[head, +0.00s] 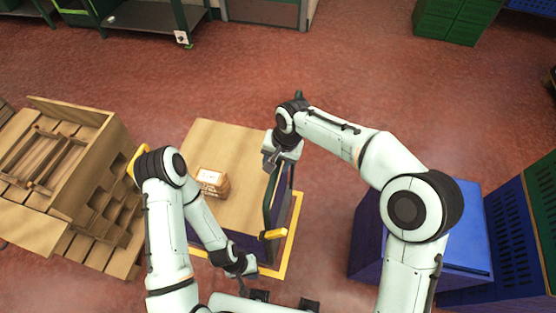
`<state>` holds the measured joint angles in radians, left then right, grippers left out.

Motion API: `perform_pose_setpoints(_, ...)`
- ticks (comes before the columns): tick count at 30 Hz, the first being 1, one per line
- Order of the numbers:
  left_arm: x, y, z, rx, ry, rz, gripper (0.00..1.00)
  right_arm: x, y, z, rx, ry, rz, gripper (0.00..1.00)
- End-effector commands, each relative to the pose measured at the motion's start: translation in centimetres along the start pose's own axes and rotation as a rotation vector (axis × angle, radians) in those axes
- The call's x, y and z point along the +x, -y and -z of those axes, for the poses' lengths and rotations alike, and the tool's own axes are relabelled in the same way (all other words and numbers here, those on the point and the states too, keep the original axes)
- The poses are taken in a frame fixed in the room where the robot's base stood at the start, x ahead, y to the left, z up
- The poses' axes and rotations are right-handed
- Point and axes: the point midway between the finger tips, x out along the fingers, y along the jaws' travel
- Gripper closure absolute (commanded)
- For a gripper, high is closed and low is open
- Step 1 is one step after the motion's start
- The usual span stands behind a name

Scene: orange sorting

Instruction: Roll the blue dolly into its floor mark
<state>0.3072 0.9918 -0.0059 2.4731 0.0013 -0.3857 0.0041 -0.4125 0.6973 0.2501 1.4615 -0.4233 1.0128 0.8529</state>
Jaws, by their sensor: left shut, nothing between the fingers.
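The dolly (236,140) has a wooden top and dark blue sides, with a dark upright handle frame (268,209) along its right side. A yellow floor mark (294,230) shows as lines along the dolly's right and near sides; the rest is hidden. The dolly appears to stand within these lines. My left gripper (242,284) is shut and empty, low at the dolly's near edge. My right gripper (271,160) is at the far end of the handle frame; whether it touches the frame or is open is unclear.
A small box (212,181) lies on the dolly top. A wooden crate stack (75,185) stands close on the left. Blue containers (467,226) stand at the right. Shelves (160,18) and green crates (455,22) are at the back. The red floor beyond the dolly is clear.

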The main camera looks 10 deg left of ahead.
Motion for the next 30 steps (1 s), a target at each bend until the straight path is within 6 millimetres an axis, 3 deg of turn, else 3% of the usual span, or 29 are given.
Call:
perform_pose_setpoints(8,-0.1,0.0,0.0,0.000,-0.001,0.000,1.00,-0.7,-0.1,0.1,0.001,-0.003,-0.002,0.52)
perform_pose_setpoints(11,-0.2,-0.1,0.1,0.001,-0.002,-0.001,1.00,-2.1,-0.1,0.2,0.000,-0.006,-0.002,0.52)
perform_pose_setpoints(21,-1.2,-0.7,0.8,0.004,-0.011,-0.004,1.00,-9.7,0.1,0.2,0.000,-0.006,-0.001,0.52)
perform_pose_setpoints(30,-1.9,-1.1,1.2,0.006,-0.016,-0.006,1.00,-13.2,0.1,0.1,0.000,-0.002,-0.001,0.52)
